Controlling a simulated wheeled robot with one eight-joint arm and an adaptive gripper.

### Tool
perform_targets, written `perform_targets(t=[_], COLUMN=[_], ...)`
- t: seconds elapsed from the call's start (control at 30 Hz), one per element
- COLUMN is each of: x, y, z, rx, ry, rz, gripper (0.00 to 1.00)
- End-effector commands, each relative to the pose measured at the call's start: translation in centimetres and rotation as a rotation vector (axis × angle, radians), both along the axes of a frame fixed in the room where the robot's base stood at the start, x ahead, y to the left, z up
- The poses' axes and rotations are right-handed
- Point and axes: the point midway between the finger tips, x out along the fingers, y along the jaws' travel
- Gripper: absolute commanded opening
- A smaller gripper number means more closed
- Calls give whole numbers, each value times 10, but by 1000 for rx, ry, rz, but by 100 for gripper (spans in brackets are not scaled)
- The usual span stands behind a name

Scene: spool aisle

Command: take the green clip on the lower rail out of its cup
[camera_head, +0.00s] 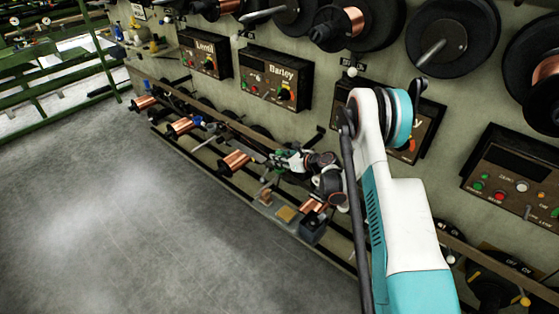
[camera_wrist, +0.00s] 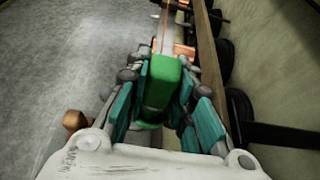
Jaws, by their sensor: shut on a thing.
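The green clip (camera_wrist: 166,82) sits between the teal fingers of my gripper (camera_wrist: 163,66) in the wrist view, and the fingers are shut on it from both sides. In the head view my gripper (camera_head: 279,160) is low along the wall by the lower rails, with a small patch of green at its tip. The cup cannot be made out; the clip and fingers hide what is around and below it, so I cannot tell whether the clip is still in it.
A brown rail (camera_wrist: 210,75) runs close to the right of my fingers. Copper spools (camera_head: 235,162) line the lower rack. Control boxes (camera_head: 272,77) hang above. The floor (camera_head: 130,210) is clear.

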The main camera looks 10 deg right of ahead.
Motion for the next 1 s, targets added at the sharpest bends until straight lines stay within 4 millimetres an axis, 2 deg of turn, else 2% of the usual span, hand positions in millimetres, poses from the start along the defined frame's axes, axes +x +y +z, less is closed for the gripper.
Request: perform_targets(t=[0.17,0.27,0.7,0.8,1.0], x=[0,0,0,0,0], y=[0,0,0,0,0], z=[15,32,148,168,192], rx=[0,0,0,0,0], ry=[0,0,0,0,0], rz=[0,0,0,0,0], gripper=[0,0,0,0,0])
